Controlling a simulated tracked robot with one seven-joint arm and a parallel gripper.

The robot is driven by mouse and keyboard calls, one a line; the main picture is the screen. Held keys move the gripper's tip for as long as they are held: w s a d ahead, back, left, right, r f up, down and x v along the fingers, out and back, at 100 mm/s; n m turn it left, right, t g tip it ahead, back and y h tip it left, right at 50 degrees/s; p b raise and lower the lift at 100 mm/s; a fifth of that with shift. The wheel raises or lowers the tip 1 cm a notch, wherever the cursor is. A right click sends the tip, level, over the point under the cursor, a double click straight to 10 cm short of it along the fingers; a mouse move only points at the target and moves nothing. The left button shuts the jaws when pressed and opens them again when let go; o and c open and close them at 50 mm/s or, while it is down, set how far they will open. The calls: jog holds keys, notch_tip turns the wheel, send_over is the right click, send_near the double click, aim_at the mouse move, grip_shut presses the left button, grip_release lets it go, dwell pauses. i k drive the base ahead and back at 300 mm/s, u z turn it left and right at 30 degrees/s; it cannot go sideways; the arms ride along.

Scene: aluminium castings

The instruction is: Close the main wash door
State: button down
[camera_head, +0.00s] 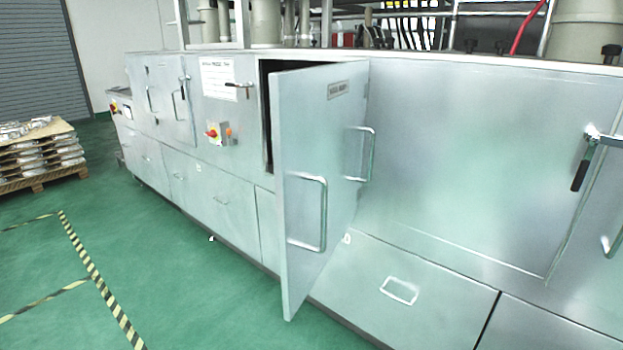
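The main wash door (305,165) is a tall, pale metal panel in the middle of the head view. It stands open and swung out from the long metal washing machine (455,170). A bar handle (322,215) is on its face, and a small label plate is near its top. A second bar handle (367,155) shows near the door's right side; I cannot tell clearly what it is fixed to. A dark opening (267,110) shows along the left of the door. The door hides most of the opening. My gripper is not in view.
A control box with a red knob (212,133) sits left of the opening. A black-gripped latch (580,172) projects at the right. A pallet of stacked castings (40,158) stands at the far left.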

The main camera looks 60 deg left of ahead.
aim_at(317, 114)
jog(key=u, duration=0.15)
jog(key=i, duration=0.2)
jog(key=u, duration=2.4)
jog(key=i, duration=1.05)
jog(key=z, duration=0.4)
jog(key=k, duration=1)
jog(key=u, duration=0.5)
